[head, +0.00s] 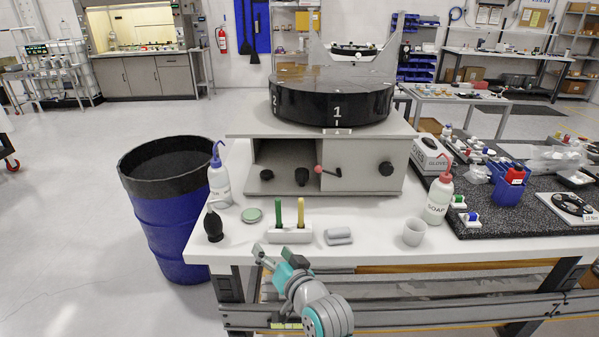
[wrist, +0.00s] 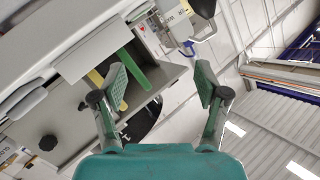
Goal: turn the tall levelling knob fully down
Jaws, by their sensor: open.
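The fixture is a grey cabinet (head: 352,172) under a black drum marked 1 and 2 (head: 335,103). Its open bay at left holds a small black knob (head: 266,175) and a larger, taller-looking black knob (head: 302,176); I cannot tell surely which is the tall levelling knob. Another round black knob (head: 386,169) sits on the closed front panel. My gripper (head: 278,254) is at the table's front edge, below and apart from the cabinet. In the wrist view my gripper (wrist: 160,72) has its fingers spread with nothing gripped.
A white holder with green and yellow sticks (head: 290,236) stands between my gripper and the bay.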

